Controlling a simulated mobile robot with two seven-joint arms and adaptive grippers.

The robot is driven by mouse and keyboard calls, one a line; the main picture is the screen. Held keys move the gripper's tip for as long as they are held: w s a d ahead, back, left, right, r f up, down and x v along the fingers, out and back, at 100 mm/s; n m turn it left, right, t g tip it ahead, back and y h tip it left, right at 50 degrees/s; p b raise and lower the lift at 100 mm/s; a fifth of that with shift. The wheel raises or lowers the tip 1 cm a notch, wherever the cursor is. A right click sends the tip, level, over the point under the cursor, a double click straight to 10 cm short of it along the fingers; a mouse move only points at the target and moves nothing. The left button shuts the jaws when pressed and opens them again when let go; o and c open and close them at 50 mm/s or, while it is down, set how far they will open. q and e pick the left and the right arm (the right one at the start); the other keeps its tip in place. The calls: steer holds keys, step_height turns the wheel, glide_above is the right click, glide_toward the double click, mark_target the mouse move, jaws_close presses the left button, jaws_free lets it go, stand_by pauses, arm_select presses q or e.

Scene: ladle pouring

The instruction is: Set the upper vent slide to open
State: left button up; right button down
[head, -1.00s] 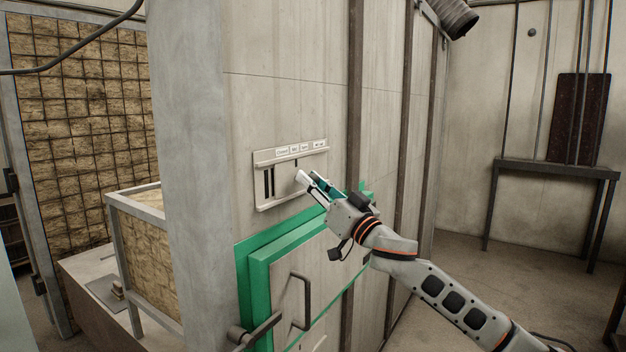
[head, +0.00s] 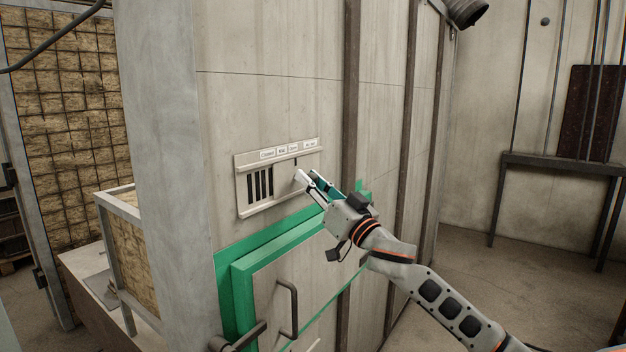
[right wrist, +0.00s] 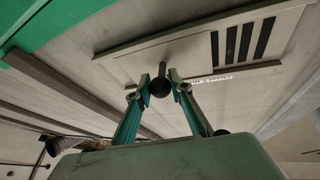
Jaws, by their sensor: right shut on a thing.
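The upper vent (head: 244,200) is a pale framed panel on the wall above a green-framed door. Several dark slots (head: 260,184) show open at its left part. The plain slide plate (head: 285,181) covers the part right of them. Small labels (head: 281,152) run along the top; the leftmost seems to read "Closed", the others are hard to read. My right gripper (head: 303,180) is at the plate's right part, shut on the slide's knob. In the right wrist view the dark round knob (right wrist: 160,87) sits between the fingertips (right wrist: 160,80). My left gripper is out of view.
The green door frame (head: 243,278) and its handle (head: 290,308) lie just below my right gripper. A vertical dark rail (head: 351,100) stands right of the vent. A dark table (head: 560,165) stands at the far right, with open floor before it.

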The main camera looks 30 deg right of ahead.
steer(key=shift+d+r, duration=0.15)
steer(key=shift+d, duration=0.1)
steer(key=c, duration=1.8)
jaws_free()
steer(key=shift+c, duration=0.2)
steer(key=shift+o, duration=0.3)
steer(key=shift+w+d, duration=0.1)
steer(key=shift+f, duration=0.2)
steer(key=shift+s+f, duration=0.15)
steer(key=shift+s, duration=0.25)
steer(key=v, duration=1.1)
steer(key=shift+s, duration=0.1)
